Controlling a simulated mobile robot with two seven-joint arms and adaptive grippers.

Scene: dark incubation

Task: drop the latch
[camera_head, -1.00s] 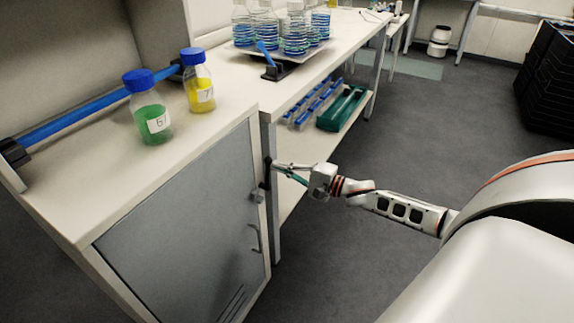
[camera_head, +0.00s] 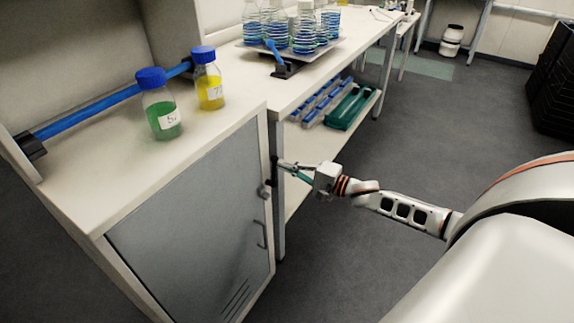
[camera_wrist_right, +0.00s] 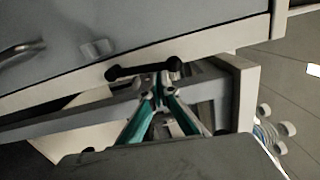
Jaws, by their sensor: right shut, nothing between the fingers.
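The latch is a short black bar (camera_head: 274,170) on the front frame of the grey-doored cabinet, near the door's upper right edge. It stands roughly upright there. In the wrist view the latch (camera_wrist_right: 143,68) lies along the cabinet frame. My right gripper (camera_head: 283,165) is shut and empty, its tips beside the latch's upper part. In the wrist view the tips (camera_wrist_right: 166,80) overlap one end of the bar; I cannot tell if they touch it. A small grey catch (camera_head: 264,190) sits on the door (camera_head: 195,230) just below. My left gripper is out of view.
Bottles with green (camera_head: 160,105) and yellow (camera_head: 208,80) liquid stand on the cabinet top. A tray of flasks (camera_head: 325,48) stands on the bench. A green rack (camera_head: 352,107) lies on the lower shelf.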

